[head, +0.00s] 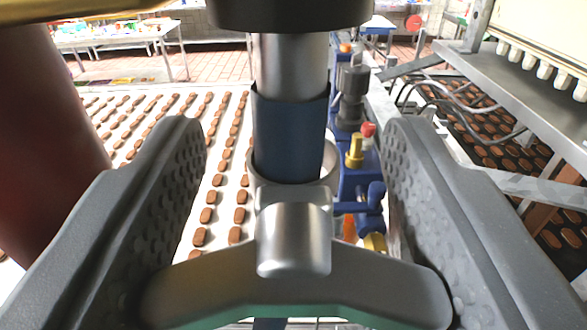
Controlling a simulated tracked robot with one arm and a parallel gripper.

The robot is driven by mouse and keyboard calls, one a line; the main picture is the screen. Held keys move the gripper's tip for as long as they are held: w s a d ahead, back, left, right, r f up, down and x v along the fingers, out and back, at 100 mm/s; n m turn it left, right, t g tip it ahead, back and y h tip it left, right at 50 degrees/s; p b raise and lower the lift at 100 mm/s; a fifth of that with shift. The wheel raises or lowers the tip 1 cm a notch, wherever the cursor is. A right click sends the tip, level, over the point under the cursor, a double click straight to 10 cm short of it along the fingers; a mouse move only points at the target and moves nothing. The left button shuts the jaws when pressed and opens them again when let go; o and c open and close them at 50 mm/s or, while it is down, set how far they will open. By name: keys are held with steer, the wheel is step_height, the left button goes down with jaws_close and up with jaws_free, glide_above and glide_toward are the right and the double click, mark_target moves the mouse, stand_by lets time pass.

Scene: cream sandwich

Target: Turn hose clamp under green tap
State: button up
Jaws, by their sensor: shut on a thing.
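The hose clamp (293,232) is a silvery metal fitting with a rounded boss and two grey arms spreading left and right. It sits at the lower end of a vertical pipe with a dark blue sleeve (290,135), near the picture's middle. My gripper (295,150) has one textured grey finger on each side, shut on the clamp across its spread arms. The finger ends reach past the clamp on both sides of the sleeve. A green strip (300,320) shows under the arms at the bottom edge; I cannot tell whether it is the green tap.
A blue manifold (350,185) with yellow, red and blue fittings stands close behind, right of the pipe. A dark red column (45,140) is near on the left. A white belt (225,215) carries rows of brown biscuits. A metal frame (520,85) and cables are at right.

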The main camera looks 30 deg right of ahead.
steer(key=o, duration=0.7)
steer(key=b+v, duration=0.2)
steer(key=v, duration=1.1)
steer(key=shift+s+f+b, duration=0.15)
steer(key=shift+s+b, duration=0.15)
steer(key=shift+s, duration=0.05)
steer(key=shift+a, duration=0.15)
steer(key=a+f+n+y+b, duration=0.1)
steer(key=a+n+y+b, duration=0.4)
steer(key=a, duration=1.9)
steer(key=y+b, duration=0.1)
steer(key=y, duration=0.1)
steer(key=shift+s+f+t+y, duration=0.25)
steer(key=shift+s+t+y, duration=0.05)
steer(key=shift+s+t, duration=0.1)
steer(key=s+a, duration=0.1)
steer(key=a, duration=0.1)
steer(key=s+a+n+y+b, duration=0.1)
steer(key=a, duration=0.2)
steer(key=s+a+f+y+b, duration=0.1)
steer(key=s+a, duration=0.1)
steer(key=shift+s+a+n+g, duration=0.1)
steer(key=shift+a+n+g, duration=0.15)
steer(key=shift+n+g, duration=0.05)
steer(key=shift+c, duration=0.3)
